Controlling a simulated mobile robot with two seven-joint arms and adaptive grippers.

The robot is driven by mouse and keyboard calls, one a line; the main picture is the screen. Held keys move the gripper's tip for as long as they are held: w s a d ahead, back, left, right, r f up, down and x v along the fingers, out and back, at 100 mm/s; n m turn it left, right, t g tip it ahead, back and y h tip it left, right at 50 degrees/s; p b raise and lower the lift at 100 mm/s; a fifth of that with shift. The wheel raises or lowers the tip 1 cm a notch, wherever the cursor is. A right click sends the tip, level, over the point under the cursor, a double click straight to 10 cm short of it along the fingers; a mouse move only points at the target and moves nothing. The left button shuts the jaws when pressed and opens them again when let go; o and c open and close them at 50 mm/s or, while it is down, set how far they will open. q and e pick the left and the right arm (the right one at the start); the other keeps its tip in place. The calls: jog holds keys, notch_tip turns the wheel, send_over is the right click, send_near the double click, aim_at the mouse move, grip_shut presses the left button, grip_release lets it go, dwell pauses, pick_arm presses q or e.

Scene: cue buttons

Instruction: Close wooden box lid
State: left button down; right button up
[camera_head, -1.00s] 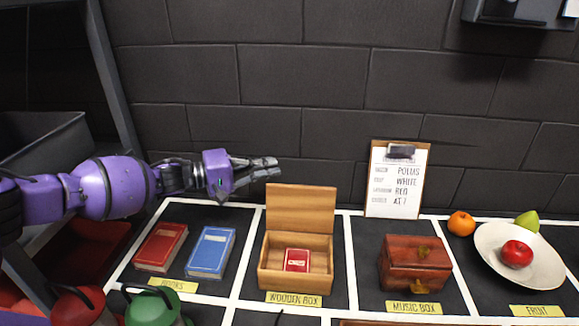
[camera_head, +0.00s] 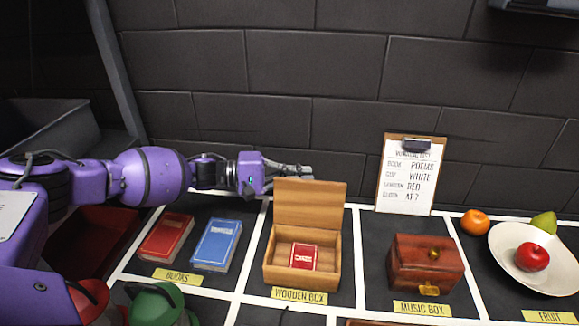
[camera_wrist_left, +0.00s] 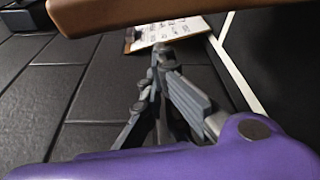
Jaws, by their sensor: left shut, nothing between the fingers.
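The wooden box (camera_head: 328,270) stands on the table behind its yellow label. Its lid (camera_head: 310,204) is open and stands upright at the back, and a small red card pack (camera_head: 303,257) lies inside. My left gripper (camera_head: 300,171) is shut and empty, behind the lid near its top left edge; the lid hides part of it. In the left wrist view, the closed fingers (camera_wrist_left: 168,75) show below the brown edge of the lid (camera_wrist_left: 120,12). I cannot tell whether they touch the lid. My right gripper is not in view.
A red book (camera_head: 166,237) and a blue book (camera_head: 215,244) lie left of the box. A closed music box (camera_head: 425,265) stands to the right. A clipboard (camera_head: 408,180) leans on the wall behind, and a plate (camera_head: 507,268) with fruit is far right.

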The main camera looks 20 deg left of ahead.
pick_arm(q)
jog(key=shift+s+d+r, duration=0.1)
jog(key=shift+s+r, duration=0.15)
jog(key=shift+s, duration=0.25)
jog(key=shift+s+d+r, duration=0.1)
jog(key=shift+s+r, duration=0.1)
jog(key=shift+s, duration=0.25)
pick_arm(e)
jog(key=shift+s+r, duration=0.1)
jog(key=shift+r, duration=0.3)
pick_arm(q)
jog(key=s+d+r+m+h+p, duration=0.1)
jog(key=s+d+m+p, duration=0.1)
jog(key=s+m, duration=0.3)
jog(key=s+d+r+m+h+p, duration=0.1)
jog(key=s+r+m+h+p, duration=0.1)
jog(key=s+m, duration=0.4)
jog(key=shift+s+d+r+p, duration=0.25)
jog(key=shift+s+d+p, duration=0.15)
jog(key=shift+s+p, duration=0.6)
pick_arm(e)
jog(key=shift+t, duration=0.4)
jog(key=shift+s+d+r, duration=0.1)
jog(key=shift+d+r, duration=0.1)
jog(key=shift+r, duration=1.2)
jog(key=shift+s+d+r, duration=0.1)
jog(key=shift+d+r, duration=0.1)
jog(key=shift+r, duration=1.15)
